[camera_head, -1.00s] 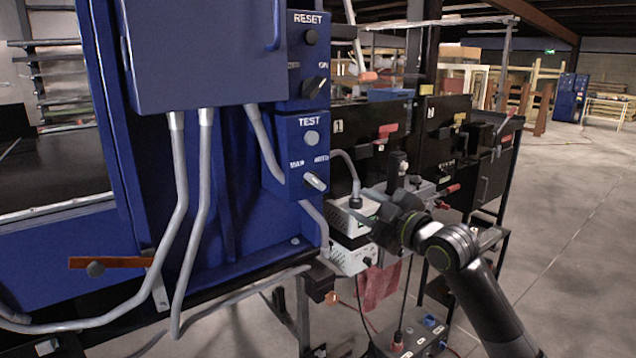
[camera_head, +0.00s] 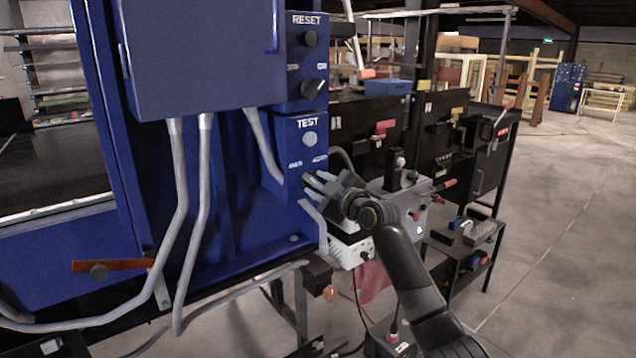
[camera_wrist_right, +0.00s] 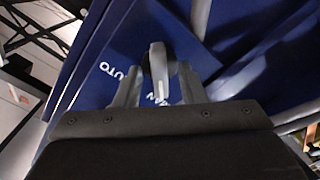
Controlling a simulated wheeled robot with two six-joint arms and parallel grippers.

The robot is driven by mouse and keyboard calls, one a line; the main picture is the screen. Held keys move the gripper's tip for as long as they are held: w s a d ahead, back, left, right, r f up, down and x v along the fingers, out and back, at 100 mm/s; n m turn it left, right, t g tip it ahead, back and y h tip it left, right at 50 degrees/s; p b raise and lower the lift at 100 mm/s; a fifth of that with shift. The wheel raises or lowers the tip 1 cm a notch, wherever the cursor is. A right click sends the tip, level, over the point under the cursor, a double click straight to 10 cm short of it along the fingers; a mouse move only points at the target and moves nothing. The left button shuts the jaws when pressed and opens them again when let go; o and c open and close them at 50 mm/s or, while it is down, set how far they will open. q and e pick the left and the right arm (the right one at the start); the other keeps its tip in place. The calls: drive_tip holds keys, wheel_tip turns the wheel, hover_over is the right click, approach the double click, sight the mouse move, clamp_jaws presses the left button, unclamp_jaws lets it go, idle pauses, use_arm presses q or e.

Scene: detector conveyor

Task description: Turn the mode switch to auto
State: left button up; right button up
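The mode switch is a grey knob on the blue box, below the TEST label and the MAN and AUTO markings. In the right wrist view the knob (camera_wrist_right: 158,72) sits between my fingers, with its light ridge running towards the partly hidden MAN lettering; AUTO is to its left. My right gripper (camera_head: 311,185) reaches the switch from the right in the head view and largely hides it there. In the wrist view the right gripper (camera_wrist_right: 158,88) is open around the knob, with blue panel showing beside it; I cannot tell whether a finger touches it. My left gripper is not in view.
Above are the round TEST button (camera_head: 310,139) and another black rotary switch (camera_head: 314,88) below RESET. Grey conduits (camera_head: 188,220) run down the blue cabinet. A white device (camera_head: 350,250) stands close below my right gripper. Open floor (camera_head: 560,220) lies at the right.

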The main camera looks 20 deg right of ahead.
drive_tip(key=shift+w+a, duration=0.15)
drive_tip(key=shift+w, duration=0.2)
clamp_jaws()
